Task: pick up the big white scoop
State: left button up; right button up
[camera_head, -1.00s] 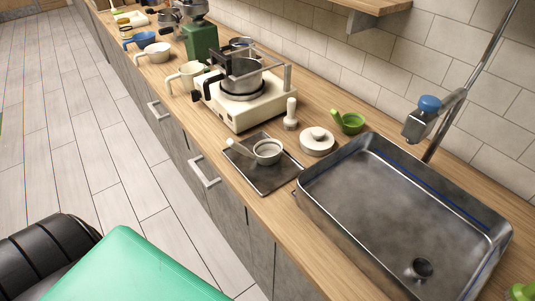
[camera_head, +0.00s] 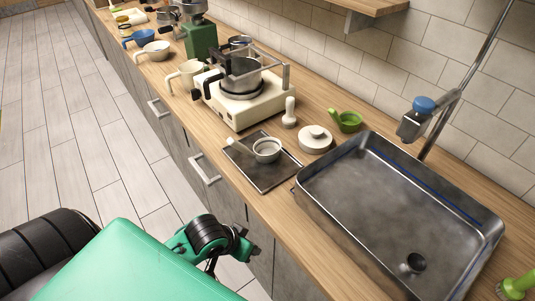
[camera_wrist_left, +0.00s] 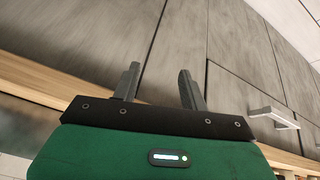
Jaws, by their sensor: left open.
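A white scoop (camera_head: 267,150) with a round bowl and a pale handle pointing up and left lies on a dark square tray (camera_head: 262,181) on the counter. Another white scoop (camera_head: 156,50) sits farther back at the left, near a blue one; I cannot tell for sure which is the big one. My left gripper (camera_wrist_left: 158,69) is open and empty in the left wrist view, facing the grey cabinet fronts. In the head view my left arm is low, in front of the cabinets and away from both scoops. My right gripper is not in view.
A steel basin (camera_head: 400,205) stands right of the tray under a tap. A white lidded pot (camera_head: 315,140), a green scoop (camera_head: 348,122), a pale pestle-like item (camera_head: 289,113) and a cream stove (camera_head: 243,104) with a pot crowd behind. A cabinet handle (camera_head: 205,171) sticks out below the counter edge.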

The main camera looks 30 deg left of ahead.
pick_arm(q)
jog(key=w+a+r+n+h, duration=0.2)
jog(key=w+a+r+n, duration=0.2)
jog(key=w+a+r, duration=0.4)
jog(key=n+t, duration=0.1)
jog(key=n, duration=0.9)
send_near(231, 141)
jog(key=shift+y, duration=0.4)
jog(key=x, duration=0.4)
jog(key=shift+s+d, duration=0.1)
jog(key=shift+d, duration=0.05)
jog(key=shift+x, duration=2.8)
jog(key=shift+w+d+f+p, duration=0.2)
jog(key=shift+w+f+p, duration=0.25)
jog(key=shift+p, duration=0.15)
jog(key=x, duration=0.3)
jog(key=shift+p, duration=0.4)
jog(key=shift+w+f, duration=0.15)
jog(key=shift+f, duration=0.3)
grip_shut()
